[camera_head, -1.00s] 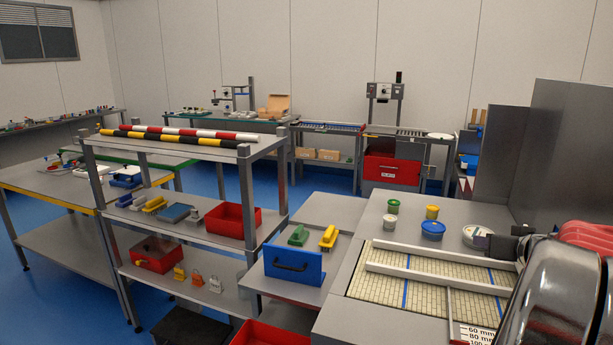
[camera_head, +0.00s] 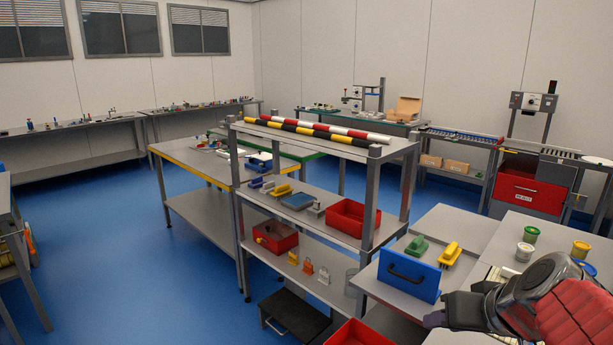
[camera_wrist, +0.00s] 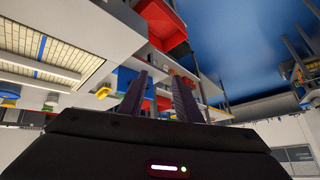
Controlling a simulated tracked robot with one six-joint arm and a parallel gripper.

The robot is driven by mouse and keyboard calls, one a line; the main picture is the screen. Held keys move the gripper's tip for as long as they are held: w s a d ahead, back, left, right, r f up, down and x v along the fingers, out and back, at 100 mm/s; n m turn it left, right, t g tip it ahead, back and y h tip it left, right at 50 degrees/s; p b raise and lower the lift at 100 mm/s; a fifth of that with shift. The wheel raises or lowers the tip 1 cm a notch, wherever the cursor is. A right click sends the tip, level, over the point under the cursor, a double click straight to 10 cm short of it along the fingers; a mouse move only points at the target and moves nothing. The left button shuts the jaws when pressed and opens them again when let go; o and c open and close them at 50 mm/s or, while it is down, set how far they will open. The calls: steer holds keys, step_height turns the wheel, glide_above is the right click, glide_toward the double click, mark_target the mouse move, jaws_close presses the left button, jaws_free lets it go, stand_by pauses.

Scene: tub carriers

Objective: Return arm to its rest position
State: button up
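My arm reaches in from the lower right of the head view, with a red sleeve and a dark, shiny wrist. My gripper (camera_head: 436,316) points left, in front of the blue panel with a black handle (camera_head: 408,275). In the wrist view, my gripper's two dark fingers (camera_wrist: 160,88) stand apart with a gap between them and nothing held. The wrist picture looks upside down, with the blue floor at the top.
A grey shelf rack (camera_head: 310,205) with striped bars on top stands left of my arm. A red bin (camera_head: 353,218) is on its middle shelf. Green-lidded (camera_head: 531,234) and yellow-lidded (camera_head: 581,249) tubs stand on the bench at right. Open blue floor (camera_head: 140,260) lies at left.

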steer(key=s+a+f+n+g+h, duration=0.1)
steer(key=s+a+f, duration=0.3)
steer(key=s+a, duration=0.6)
steer(key=shift+s+n+g, duration=0.3)
steer(key=shift+s+g, duration=0.3)
steer(key=shift+s, duration=0.05)
steer(key=shift+f, duration=0.1)
stand_by(0.5)
